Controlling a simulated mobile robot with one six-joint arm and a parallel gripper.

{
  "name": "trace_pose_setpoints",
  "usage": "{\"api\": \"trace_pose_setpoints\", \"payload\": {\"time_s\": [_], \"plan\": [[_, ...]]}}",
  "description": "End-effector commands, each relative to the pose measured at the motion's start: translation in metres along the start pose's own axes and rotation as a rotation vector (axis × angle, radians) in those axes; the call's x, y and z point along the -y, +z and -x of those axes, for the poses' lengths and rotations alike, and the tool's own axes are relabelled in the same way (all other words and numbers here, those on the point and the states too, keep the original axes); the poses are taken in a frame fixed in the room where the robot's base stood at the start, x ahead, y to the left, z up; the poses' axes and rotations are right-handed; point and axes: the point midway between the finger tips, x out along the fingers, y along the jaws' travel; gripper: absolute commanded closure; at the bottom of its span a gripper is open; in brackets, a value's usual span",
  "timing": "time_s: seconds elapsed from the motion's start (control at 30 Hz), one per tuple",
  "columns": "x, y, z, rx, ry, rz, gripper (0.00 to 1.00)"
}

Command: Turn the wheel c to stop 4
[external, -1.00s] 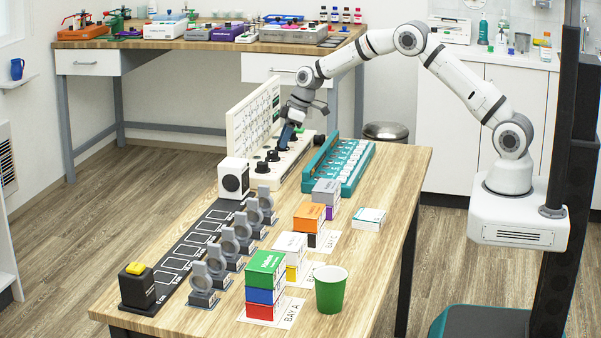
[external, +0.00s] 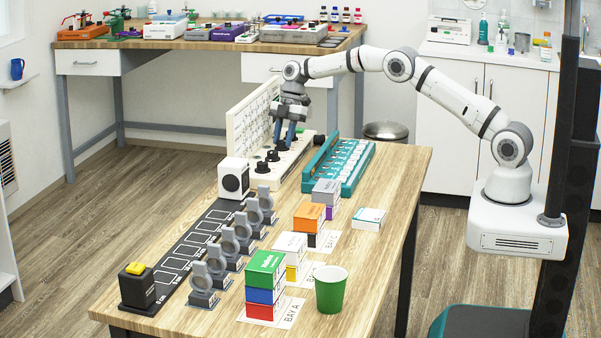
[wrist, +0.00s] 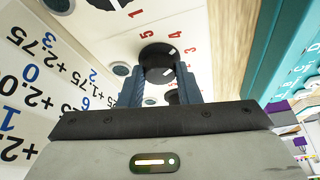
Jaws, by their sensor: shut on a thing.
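My gripper (external: 290,146) points down at the row of black knobs on the cream panel (external: 246,128). In the wrist view its two blue fingers (wrist: 165,80) stand on either side of a black wheel (wrist: 155,52) and are shut on it. Red numbers, among them 5, 4, 3 and 2, stand around this wheel. A white mark shows on its dark top, but which number it points at is unclear. No letter naming the wheel is readable. Another black knob (wrist: 103,4) is at the top edge; part of one more (wrist: 173,97) shows between the fingers.
A teal rack (external: 350,168) stands close to the panel's right. A white box with a black dial (external: 233,178), ring stands, stacked boxes and a green cup (external: 331,290) are nearer on the wooden table. The table's right side is mostly clear.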

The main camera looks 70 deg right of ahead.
Motion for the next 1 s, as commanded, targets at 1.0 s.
{"api": "trace_pose_setpoints", "payload": {"time_s": [1.0], "plan": [[-0.0026, -0.0009, 0.0008, 0.000, -0.088, 0.222, 0.69]]}}
